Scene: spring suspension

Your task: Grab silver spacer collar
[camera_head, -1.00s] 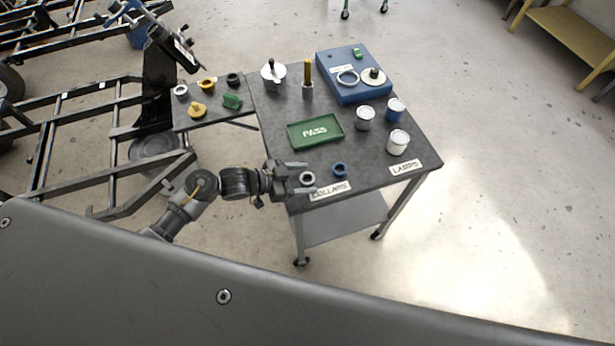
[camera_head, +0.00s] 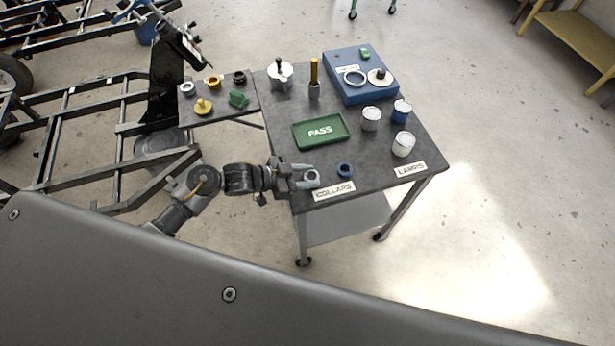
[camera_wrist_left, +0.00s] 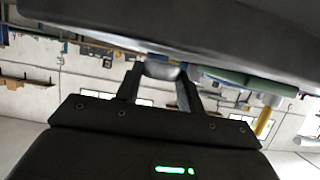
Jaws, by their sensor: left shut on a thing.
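The silver spacer collar (camera_head: 312,177) is a small ring at the front edge of the dark table, just behind the COLLARS label. My left gripper (camera_head: 308,178) comes in from the left and is shut on it, one finger on each side. In the left wrist view the collar (camera_wrist_left: 163,71) shows as a pale rounded piece between the two fingertips (camera_wrist_left: 160,78). Its lower part is hidden there. I cannot tell whether it is clear of the tabletop. A blue collar (camera_head: 344,170) lies a little to the right, apart from the gripper. My right gripper is not in view.
A green PASS tray (camera_head: 320,144) lies behind the gripper. White and blue cans (camera_head: 403,145) stand at the right, near the LAMPS label.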

